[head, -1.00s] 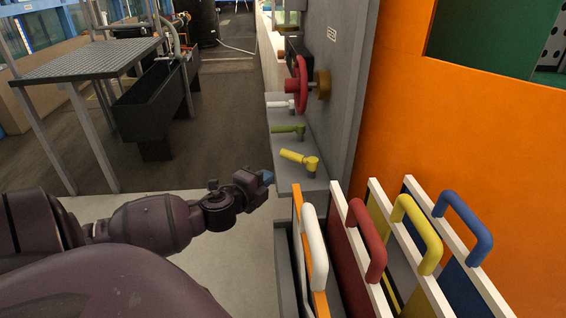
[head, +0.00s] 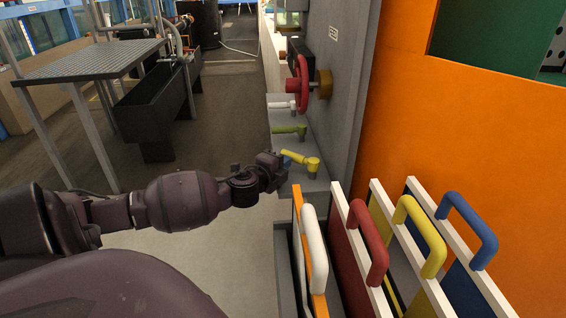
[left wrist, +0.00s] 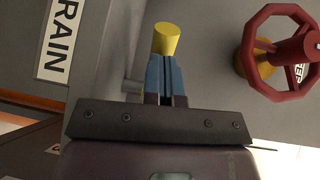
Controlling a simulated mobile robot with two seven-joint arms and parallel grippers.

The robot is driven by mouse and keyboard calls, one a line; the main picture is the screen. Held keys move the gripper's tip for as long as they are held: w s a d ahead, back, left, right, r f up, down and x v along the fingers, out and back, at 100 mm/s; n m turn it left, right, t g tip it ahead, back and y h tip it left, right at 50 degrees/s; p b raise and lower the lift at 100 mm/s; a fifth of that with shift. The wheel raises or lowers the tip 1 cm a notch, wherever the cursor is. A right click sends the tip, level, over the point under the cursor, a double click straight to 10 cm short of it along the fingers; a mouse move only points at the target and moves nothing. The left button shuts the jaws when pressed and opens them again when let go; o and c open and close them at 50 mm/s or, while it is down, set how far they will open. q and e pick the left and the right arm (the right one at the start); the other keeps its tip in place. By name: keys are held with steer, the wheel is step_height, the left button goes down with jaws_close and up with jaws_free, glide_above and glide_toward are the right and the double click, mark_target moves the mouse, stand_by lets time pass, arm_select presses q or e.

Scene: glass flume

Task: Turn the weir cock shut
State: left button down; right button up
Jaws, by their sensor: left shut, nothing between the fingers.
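Three lever cocks stand in a row on the grey ledge: a yellow one (head: 313,162) nearest, a green one (head: 290,129) behind it, and a white one (head: 284,105) farthest. I cannot read which is labelled weir. The yellow lever points left from its hub, its free end beside my left gripper (head: 286,162). That gripper is shut and empty, its blue fingertips close by the lever. In the left wrist view, a yellow end (left wrist: 166,38) shows just beyond the shut fingers (left wrist: 165,75); touching or apart, I cannot tell. My right gripper is not in view.
A red handwheel (head: 301,84) is on the grey wall panel, behind the cocks. A DRAIN label (left wrist: 62,38) shows in the left wrist view. Panels with white, red, yellow and blue handles (head: 465,226) stand at the front right.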

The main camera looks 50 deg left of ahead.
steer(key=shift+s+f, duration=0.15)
arm_select(q)
steer(key=shift+w+a+m+h, duration=0.15)
steer(key=shift+m+h, duration=0.15)
steer(key=shift+h, duration=0.1)
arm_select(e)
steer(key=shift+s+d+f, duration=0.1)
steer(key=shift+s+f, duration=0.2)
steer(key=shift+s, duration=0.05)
